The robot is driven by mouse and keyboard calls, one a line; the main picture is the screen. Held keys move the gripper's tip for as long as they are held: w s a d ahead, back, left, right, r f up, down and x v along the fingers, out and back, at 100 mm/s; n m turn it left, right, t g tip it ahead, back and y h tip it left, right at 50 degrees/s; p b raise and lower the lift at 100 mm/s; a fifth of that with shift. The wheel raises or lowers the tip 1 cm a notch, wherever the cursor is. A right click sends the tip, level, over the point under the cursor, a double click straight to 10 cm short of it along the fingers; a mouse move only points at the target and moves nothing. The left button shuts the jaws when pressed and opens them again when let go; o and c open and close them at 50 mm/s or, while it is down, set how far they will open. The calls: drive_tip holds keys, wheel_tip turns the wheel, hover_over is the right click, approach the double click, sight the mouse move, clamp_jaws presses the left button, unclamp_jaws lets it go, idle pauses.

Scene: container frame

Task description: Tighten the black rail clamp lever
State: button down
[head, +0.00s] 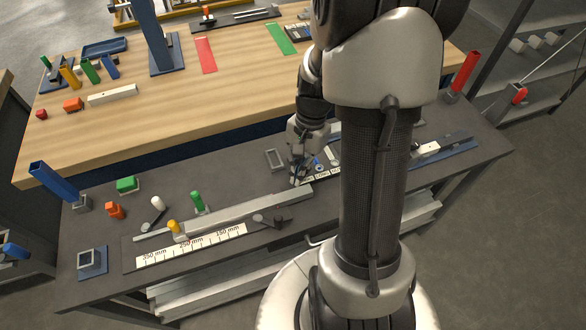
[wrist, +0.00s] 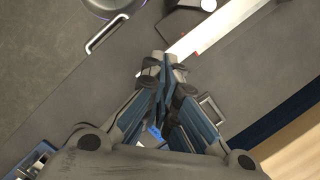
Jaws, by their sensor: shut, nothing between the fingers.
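The dark clamp piece with its lever (head: 268,220) sits at the front of the long grey rail (head: 240,208) on the dark bench. In the wrist view a dark block with a round grey end (wrist: 188,18) shows at the top, beside the pale rail (wrist: 225,27); it looks like the same clamp. My gripper (head: 294,182) is over the bench near the right end of the rail, to the right of and behind the clamp. In the wrist view its fingertips (wrist: 162,60) are together and empty, apart from the clamp. I cannot tell how far the lever is turned.
A white millimetre scale (head: 190,247) lies along the rail's front. A yellow-topped stop (head: 175,228) and a green peg (head: 197,201) stand near it. A bench-edge handle (wrist: 105,33) shows in the wrist view.

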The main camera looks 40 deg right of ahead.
drive_tip(key=b+x, duration=0.2)
drive_tip(key=x, duration=0.6)
drive_tip(key=shift+b, duration=0.4)
drive_tip(key=shift+s+a+r+b, duration=0.1)
drive_tip(key=shift+s+a, duration=0.15)
drive_tip(key=shift+a, duration=0.35)
drive_tip(key=shift+s+a+r+b, duration=0.15)
drive_tip(key=shift+s+a, duration=0.1)
drive_tip(key=shift+a, duration=0.3)
drive_tip(key=shift+s+a+r+b, duration=0.1)
drive_tip(key=shift+s+a, duration=0.15)
drive_tip(key=shift+a, duration=0.35)
